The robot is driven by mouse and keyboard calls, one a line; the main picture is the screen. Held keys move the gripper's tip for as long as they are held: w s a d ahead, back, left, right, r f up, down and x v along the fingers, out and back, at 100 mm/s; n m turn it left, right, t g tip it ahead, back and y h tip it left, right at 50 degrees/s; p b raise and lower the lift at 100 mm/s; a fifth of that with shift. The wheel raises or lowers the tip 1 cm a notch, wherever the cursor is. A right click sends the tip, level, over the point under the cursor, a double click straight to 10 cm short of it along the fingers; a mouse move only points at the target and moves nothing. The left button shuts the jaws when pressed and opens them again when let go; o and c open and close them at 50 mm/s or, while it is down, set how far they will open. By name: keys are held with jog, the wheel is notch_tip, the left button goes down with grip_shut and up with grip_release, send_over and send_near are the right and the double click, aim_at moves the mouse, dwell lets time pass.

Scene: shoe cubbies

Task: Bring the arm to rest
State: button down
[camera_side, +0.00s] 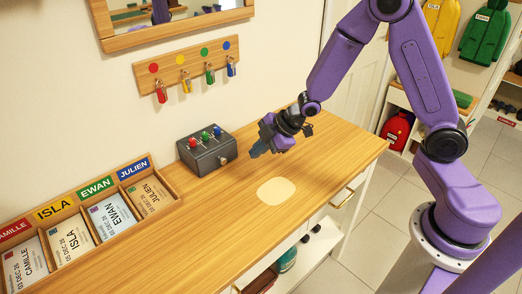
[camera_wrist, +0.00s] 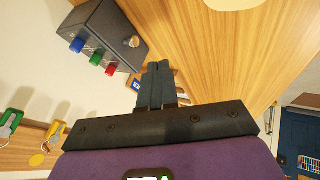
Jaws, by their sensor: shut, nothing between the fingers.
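My gripper (camera_side: 256,151) is above the wooden counter (camera_side: 225,215), just right of a dark grey switch box (camera_side: 208,152). In the wrist view my gripper (camera_wrist: 159,66) has its two fingers together with nothing between them. The switch box (camera_wrist: 105,32) shows at upper left there, with blue, green and red knobs, and is apart from the fingers. My purple arm bends down from the upper right in the side view.
A pale rounded patch (camera_side: 276,191) lies on the counter. Card slots (camera_side: 85,225) with name labels line the left. A red bag (camera_side: 396,131) stands in a cubby at right.

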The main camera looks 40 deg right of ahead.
jog(key=s+d+r+m+g+h, duration=0.1)
jog(key=s+r+g, duration=0.1)
jog(key=s, duration=0.8)
jog(key=s+d+r+m+g+h, duration=0.1)
jog(key=s+r, duration=0.4)
jog(key=s, duration=0.6)
jog(key=s+d+r+m+g+h, duration=0.1)
jog(key=s+d+r+g+h, duration=0.1)
jog(key=s, duration=0.8)
notch_tip(320, 180, up, 2)
jog(key=shift+s+r+m+g, duration=0.15)
jog(key=shift+m+g, duration=0.15)
jog(key=shift+g, duration=0.2)
jog(key=shift+d, duration=0.1)
